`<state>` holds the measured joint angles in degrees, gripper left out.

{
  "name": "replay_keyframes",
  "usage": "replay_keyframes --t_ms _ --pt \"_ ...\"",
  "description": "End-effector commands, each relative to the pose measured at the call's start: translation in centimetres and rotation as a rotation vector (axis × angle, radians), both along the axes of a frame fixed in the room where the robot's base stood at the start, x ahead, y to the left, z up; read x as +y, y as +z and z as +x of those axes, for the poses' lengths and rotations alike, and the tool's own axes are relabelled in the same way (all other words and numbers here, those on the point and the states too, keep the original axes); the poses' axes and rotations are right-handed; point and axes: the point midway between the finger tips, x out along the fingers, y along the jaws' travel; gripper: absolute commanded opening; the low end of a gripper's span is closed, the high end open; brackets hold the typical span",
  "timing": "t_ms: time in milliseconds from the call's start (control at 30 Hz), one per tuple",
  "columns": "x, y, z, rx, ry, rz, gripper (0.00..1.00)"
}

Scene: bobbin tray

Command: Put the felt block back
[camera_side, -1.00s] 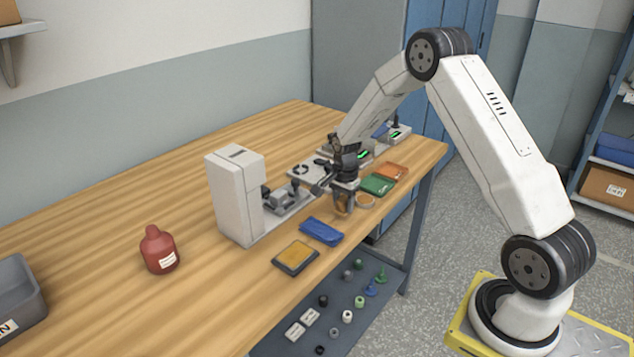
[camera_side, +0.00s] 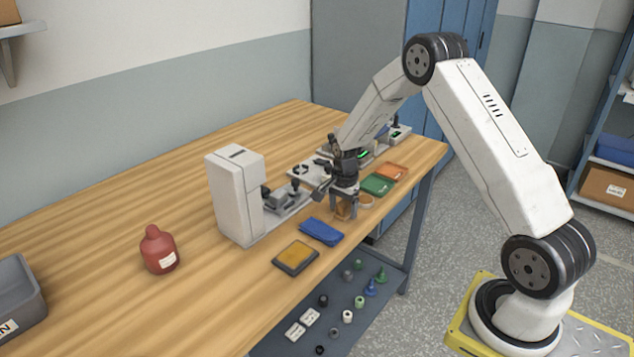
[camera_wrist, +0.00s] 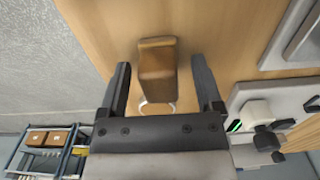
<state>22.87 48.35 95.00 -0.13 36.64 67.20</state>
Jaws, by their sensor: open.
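The felt block appears to be the brown block (camera_wrist: 157,60) that stands between my gripper's fingers in the wrist view. It also shows, small and partly hidden, between the fingers in the side view (camera_side: 343,208). My gripper (camera_wrist: 160,66) is open, with one finger on each side of the block and a visible gap to each. In the side view my gripper (camera_side: 345,213) is low over the front part of the wooden table. Whether the block rests on the table is hard to tell.
A round pale ring or dish (camera_side: 366,201) sits just right of my gripper. A blue cloth (camera_side: 321,231) and a yellow pad in a dark frame (camera_side: 296,256) lie nearer the camera. A green tray (camera_side: 377,184) and a white machine (camera_side: 236,197) are close. A red bottle (camera_side: 158,250) stands left.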

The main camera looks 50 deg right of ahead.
Motion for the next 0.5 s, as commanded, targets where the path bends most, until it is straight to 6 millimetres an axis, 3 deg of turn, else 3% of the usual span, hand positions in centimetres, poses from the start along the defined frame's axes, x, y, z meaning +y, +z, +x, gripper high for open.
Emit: replay_keyframes --t_ms 267,500 --pt "0.0 0.9 0.1 -0.003 0.0 -0.001 0.84" --pt "0.0 3.6 0.1 -0.003 0.0 -0.002 0.84"
